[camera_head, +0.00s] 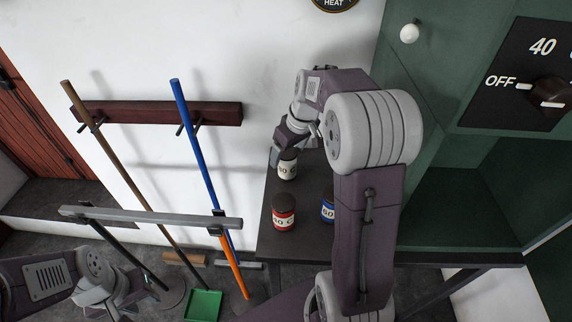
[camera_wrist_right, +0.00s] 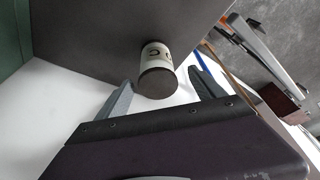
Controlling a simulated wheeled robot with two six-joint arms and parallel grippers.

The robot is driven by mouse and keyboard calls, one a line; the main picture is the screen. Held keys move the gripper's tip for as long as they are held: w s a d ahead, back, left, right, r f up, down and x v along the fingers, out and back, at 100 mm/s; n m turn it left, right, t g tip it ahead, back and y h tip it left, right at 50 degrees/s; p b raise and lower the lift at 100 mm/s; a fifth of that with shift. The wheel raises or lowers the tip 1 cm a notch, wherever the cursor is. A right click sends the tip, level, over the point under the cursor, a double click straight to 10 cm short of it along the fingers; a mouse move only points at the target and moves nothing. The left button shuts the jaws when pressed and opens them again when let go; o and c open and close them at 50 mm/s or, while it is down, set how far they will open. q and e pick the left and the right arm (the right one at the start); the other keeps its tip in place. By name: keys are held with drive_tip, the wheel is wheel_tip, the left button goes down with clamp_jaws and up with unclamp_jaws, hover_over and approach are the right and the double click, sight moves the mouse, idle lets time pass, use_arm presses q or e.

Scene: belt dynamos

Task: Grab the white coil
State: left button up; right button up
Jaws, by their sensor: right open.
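The white coil (camera_head: 287,168) is a small upright cylinder with a dark top and a white label band, standing on a dark table in the head view. It also shows in the right wrist view (camera_wrist_right: 157,55), its dark end facing the camera. My right gripper (camera_head: 281,156) is open at the coil, partly hiding it in the head view. In the wrist view the gripper's fingers (camera_wrist_right: 160,88) lie on either side of the coil, with visible gaps to it.
A red-labelled cylinder (camera_head: 284,212) and a blue-labelled one (camera_head: 328,208) stand on the dark table (camera_head: 262,240) nearer the front; my right arm partly hides the blue one. A green cabinet (camera_head: 440,215) stands right. Long-handled tools (camera_head: 205,150) hang left.

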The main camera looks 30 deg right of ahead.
drive_tip(key=x, duration=0.5)
drive_tip(key=shift+w+d+f, duration=0.15)
drive_tip(key=shift+w, duration=0.1)
drive_tip(key=shift+s, duration=0.1)
drive_tip(key=c, duration=0.5)
clamp_jaws()
